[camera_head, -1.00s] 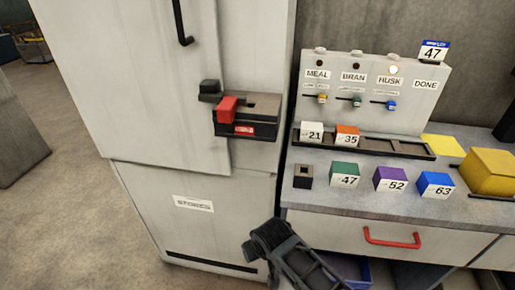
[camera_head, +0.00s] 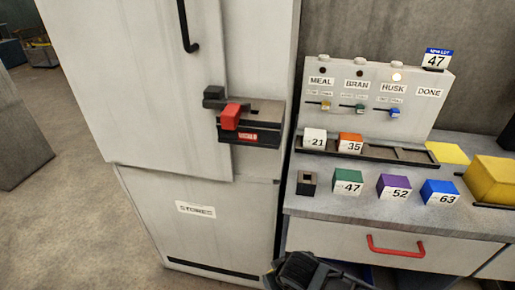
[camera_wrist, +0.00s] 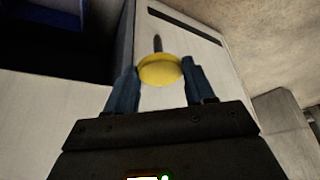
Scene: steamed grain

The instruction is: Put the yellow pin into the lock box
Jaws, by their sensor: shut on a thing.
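The yellow pin (camera_wrist: 160,69) is between my gripper's two fingers in the wrist view; its round yellow head faces me and its dark shaft points away. My gripper (camera_wrist: 160,84) is shut on it. In the head view my gripper (camera_head: 303,272) is at the bottom edge, low in front of the counter, and the pin cannot be made out there. The lock box (camera_head: 262,133) is a dark box with a red block on the tall white cabinet's front, above and left of my gripper and well apart from it. Its opening is not clear from here.
The white cabinet (camera_head: 150,190) has a black handle. On the counter (camera_head: 330,207) stand a small dark socket block (camera_head: 307,183), green, purple and blue cubes, a rack (camera_head: 385,153) with two cubes, and a switch panel (camera_head: 378,95). A drawer has a red handle (camera_head: 396,246).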

